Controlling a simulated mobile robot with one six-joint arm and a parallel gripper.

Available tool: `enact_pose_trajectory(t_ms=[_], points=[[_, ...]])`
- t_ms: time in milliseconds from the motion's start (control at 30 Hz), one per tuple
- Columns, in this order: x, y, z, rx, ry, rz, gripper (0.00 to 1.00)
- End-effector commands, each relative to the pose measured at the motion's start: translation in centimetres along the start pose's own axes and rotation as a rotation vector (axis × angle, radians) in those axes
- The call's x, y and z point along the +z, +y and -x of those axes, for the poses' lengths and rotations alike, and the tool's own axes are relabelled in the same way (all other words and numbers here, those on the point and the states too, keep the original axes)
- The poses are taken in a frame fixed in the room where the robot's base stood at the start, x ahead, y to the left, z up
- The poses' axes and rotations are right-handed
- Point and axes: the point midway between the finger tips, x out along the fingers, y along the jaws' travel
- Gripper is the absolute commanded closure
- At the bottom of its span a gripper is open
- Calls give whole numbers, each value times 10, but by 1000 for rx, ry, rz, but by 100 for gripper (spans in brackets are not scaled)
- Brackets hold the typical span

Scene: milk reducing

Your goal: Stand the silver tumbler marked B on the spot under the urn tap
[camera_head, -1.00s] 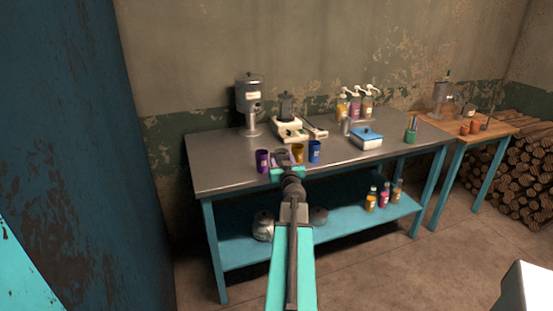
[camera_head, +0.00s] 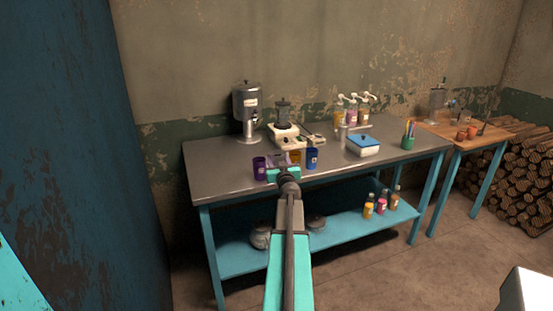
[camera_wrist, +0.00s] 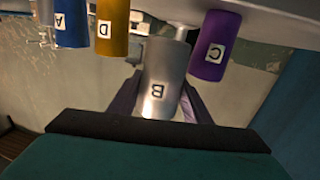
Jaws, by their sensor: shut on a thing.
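The silver tumbler marked B (camera_wrist: 157,80) fills the middle of the wrist view, which shows the scene upside down. My gripper (camera_wrist: 160,105) is shut on it, one finger on each side. In the head view my gripper (camera_head: 283,166) is over the front of the metal table, between the purple and blue tumblers, and hides most of the silver tumbler. I cannot tell how far it is off the table. The grey urn (camera_head: 246,102) stands at the back left of the table. Its tap is small, and the spot under it cannot be made out.
The purple tumbler C (camera_wrist: 212,48) stands beside B; the yellow tumbler D (camera_wrist: 112,30) and blue tumbler A (camera_wrist: 71,25) stand on B's other side. A white appliance (camera_head: 288,135) is right of the urn. The left tabletop (camera_head: 215,170) is clear.

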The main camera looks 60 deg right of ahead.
Motion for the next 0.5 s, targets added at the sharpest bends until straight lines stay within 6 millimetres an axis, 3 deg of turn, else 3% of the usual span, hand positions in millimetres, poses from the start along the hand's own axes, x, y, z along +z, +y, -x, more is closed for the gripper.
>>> enact_pose_trajectory(t_ms=[500], points=[[6,7,-58,0,0,0,79]])
